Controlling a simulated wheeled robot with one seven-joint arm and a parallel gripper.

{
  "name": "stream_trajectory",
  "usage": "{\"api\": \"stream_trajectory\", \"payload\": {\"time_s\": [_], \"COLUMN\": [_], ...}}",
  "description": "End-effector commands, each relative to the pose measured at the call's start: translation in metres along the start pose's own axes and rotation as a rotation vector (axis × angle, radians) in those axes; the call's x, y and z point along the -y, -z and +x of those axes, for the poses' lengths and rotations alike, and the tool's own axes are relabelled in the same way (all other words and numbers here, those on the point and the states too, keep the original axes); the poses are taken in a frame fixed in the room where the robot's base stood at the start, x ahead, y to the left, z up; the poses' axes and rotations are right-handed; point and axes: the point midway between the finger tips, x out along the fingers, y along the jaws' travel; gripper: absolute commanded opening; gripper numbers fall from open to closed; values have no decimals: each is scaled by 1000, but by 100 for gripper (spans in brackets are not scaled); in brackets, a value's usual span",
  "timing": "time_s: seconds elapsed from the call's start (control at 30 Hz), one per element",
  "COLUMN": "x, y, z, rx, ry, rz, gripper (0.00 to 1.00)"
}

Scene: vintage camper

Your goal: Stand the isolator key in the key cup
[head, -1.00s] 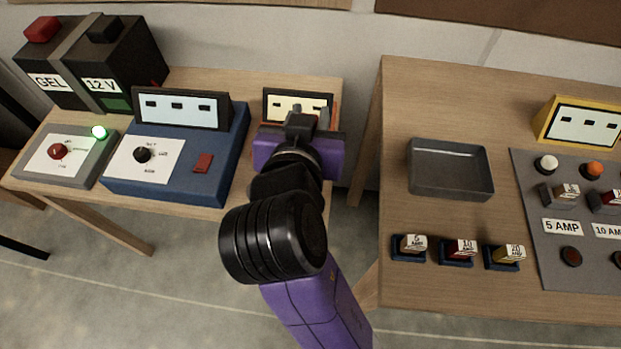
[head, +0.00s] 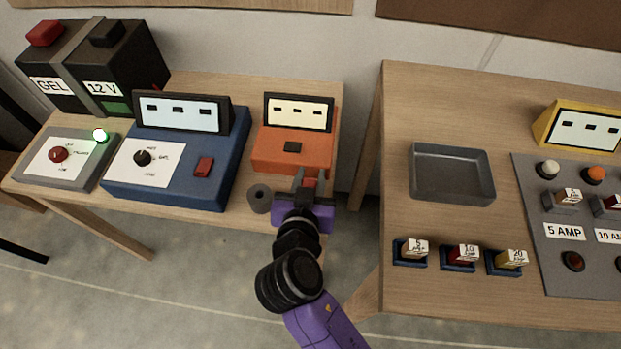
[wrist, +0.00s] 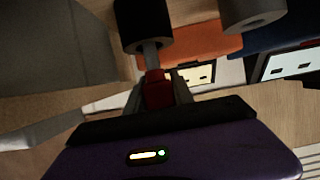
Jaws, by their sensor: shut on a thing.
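The isolator key (wrist: 157,90) has a red grip, a grey shaft and what looks like a black round end in the wrist view. Its red part also shows small in the head view (head: 310,183). My gripper (head: 310,187) is shut on the red grip, at the front edge of the left table. The key cup (head: 259,198) is a small grey cylinder with a dark hole, standing just left of my gripper in the head view. It also shows at the top right of the wrist view (wrist: 252,12). The key is apart from the cup.
Behind the gripper is an orange box (head: 290,155) with a pale display. A blue box (head: 185,175) stands left of the cup. A floor gap separates this table from the right table (head: 400,110), which holds a grey tray (head: 452,185) and several fuses.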

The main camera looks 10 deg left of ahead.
Motion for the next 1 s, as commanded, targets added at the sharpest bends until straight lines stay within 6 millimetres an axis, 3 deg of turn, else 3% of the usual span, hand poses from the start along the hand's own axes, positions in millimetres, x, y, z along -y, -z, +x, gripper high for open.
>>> {"api": "stream_trajectory", "payload": {"time_s": [0.47, 0.5, 0.6, 1.0], "x": [0, 0, 0, 0], "y": [-12, -11, -10, -6], "z": [5, 4, 4, 2], "rx": [-1, 0, 0, 0], "ry": [1, 1, 1, 1], "rz": [1, 1, 0, 0], "gripper": [0, 33, 51, 51]}}
